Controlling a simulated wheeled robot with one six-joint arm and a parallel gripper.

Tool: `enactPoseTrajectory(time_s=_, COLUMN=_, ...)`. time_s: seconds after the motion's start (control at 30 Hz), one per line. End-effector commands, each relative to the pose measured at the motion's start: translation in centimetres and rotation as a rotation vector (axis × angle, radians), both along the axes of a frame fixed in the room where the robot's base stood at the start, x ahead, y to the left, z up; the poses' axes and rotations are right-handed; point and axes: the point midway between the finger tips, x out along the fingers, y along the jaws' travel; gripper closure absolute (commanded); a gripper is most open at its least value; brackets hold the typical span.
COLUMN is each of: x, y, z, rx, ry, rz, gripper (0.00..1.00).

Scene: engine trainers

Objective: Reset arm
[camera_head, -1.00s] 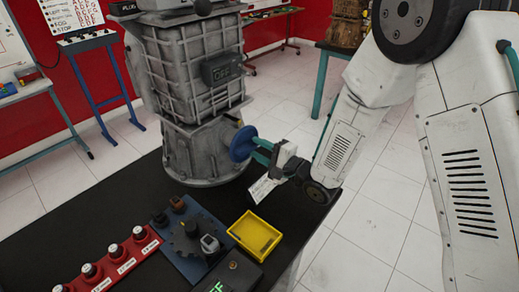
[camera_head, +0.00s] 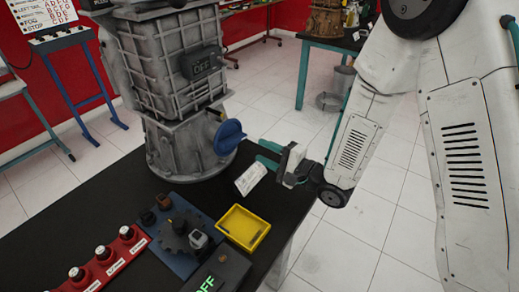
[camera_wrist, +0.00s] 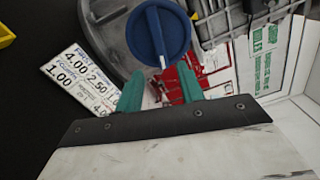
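My gripper (camera_head: 266,154) is at the right of the engine, pointing left over the black table. In the wrist view its two teal fingers (camera_wrist: 160,88) are spread apart with nothing held between them. A blue round knob (camera_head: 229,137) is on the lower side of the grey engine (camera_head: 180,85). The knob lies just beyond the fingertips and apart from them; it also shows in the wrist view (camera_wrist: 158,32). My white arm reaches down from the upper right.
A printed white card (camera_head: 250,178) lies on the black table (camera_head: 95,210) beside the gripper. A yellow tray (camera_head: 243,227), a blue plate with knobs (camera_head: 180,242) and a red strip of knobs (camera_head: 112,262) are in front. Open floor (camera_head: 345,235) is at the right.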

Motion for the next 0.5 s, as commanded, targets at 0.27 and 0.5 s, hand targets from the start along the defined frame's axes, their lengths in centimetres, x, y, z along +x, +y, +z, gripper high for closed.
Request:
enactPoseTrajectory(time_s=0.27, x=0.02, y=0.00, z=0.00, rx=0.000, ry=0.000, rz=0.000, gripper=0.62)
enactPoseTrajectory(time_s=0.5, x=0.92, y=-0.60, z=0.63, rx=-0.069, ry=-0.036, rz=-0.031, gripper=0.62)
